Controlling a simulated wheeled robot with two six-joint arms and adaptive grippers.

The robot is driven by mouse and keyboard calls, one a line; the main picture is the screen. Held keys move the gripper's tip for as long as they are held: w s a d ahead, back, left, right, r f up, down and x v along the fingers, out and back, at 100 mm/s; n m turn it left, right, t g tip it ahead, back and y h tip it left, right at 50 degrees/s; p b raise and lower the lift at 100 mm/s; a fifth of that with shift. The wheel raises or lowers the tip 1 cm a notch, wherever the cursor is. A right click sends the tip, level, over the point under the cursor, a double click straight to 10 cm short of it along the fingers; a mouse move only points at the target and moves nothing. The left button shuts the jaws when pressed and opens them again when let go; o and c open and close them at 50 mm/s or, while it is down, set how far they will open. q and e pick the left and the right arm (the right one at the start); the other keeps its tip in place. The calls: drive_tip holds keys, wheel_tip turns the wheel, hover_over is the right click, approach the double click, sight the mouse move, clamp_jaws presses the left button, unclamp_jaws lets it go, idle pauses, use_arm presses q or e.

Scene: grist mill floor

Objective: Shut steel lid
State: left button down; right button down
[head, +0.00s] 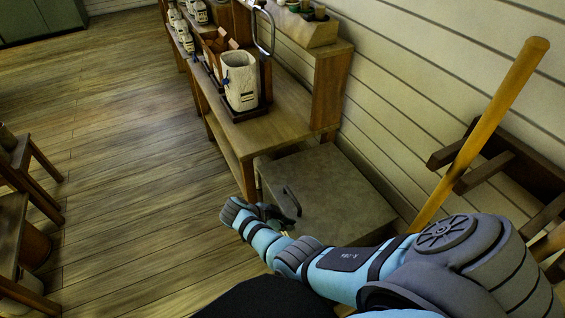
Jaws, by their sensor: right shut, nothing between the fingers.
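The steel lid (335,185) is a flat grey panel on top of a low chest beside the wooden bench. It looks level and down, but I cannot tell whether a small gap is left at its edge. A dark bar handle (291,200) is on its left part. My right gripper (286,219) is shut and empty at the lid's near left edge, just below the handle in the picture. My arm hides the near edge and front of the chest, so I cannot tell whether the gripper touches the lid. My left gripper is out of view.
A wooden bench (262,132) stands behind the chest, with a white sack-like container (240,82) on it. A thick wooden pole (485,130) leans by the wall rack (515,165) at right. Wooden stands (20,190) are at far left. The plank floor (130,130) between is clear.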

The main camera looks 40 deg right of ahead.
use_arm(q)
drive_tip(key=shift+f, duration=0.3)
use_arm(e)
drive_tip(key=shift+f, duration=0.35)
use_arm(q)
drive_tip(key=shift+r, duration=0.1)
use_arm(e)
drive_tip(key=shift+r, duration=0.1)
